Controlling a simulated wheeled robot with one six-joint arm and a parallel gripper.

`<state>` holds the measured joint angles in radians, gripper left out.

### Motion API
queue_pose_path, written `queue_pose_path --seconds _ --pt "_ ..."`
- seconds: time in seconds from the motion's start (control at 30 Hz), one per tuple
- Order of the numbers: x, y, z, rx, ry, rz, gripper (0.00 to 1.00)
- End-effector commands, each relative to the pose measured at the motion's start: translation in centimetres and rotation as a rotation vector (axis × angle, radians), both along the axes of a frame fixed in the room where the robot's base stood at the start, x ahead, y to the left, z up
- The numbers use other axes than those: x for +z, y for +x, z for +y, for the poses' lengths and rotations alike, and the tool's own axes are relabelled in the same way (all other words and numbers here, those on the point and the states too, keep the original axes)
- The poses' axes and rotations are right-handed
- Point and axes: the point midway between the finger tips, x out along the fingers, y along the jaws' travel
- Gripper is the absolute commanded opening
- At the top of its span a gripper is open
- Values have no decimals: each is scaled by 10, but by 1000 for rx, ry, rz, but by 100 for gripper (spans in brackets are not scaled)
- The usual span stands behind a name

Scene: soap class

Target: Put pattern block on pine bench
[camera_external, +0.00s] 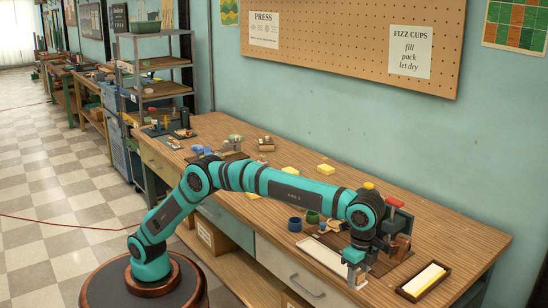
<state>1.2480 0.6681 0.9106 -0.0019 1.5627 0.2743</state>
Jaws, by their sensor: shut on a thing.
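The pine bench (455,236) is the long wood-topped bench along the wall. My gripper (354,276) points down at the end of my arm, over the front part of the bench top at the right. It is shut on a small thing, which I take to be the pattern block. The fingers and wrist hide most of it, so its shape and any pattern cannot be made out. I cannot tell whether it touches the bench or the white tray beside it.
A white tray (318,252) lies left of my gripper, with a blue cup (295,224) behind it. A red-topped press-like tool (396,203) stands close right. A dark tray (425,281) holds a yellow-and-white piece. A yellow block (326,169) lies farther back. The far right bench top is clear.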

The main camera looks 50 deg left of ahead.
Motion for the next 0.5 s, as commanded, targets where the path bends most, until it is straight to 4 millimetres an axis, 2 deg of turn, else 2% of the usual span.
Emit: queue_pose_path --seconds 0.03,0.2,0.3,0.5 --pt "8 19 -2 -4 -3 -1 19" --pt "29 61 -1 -29 -3 -1 19" --pt "37 77 2 -39 -2 0 19" --pt "44 89 4 -49 -1 0 19"
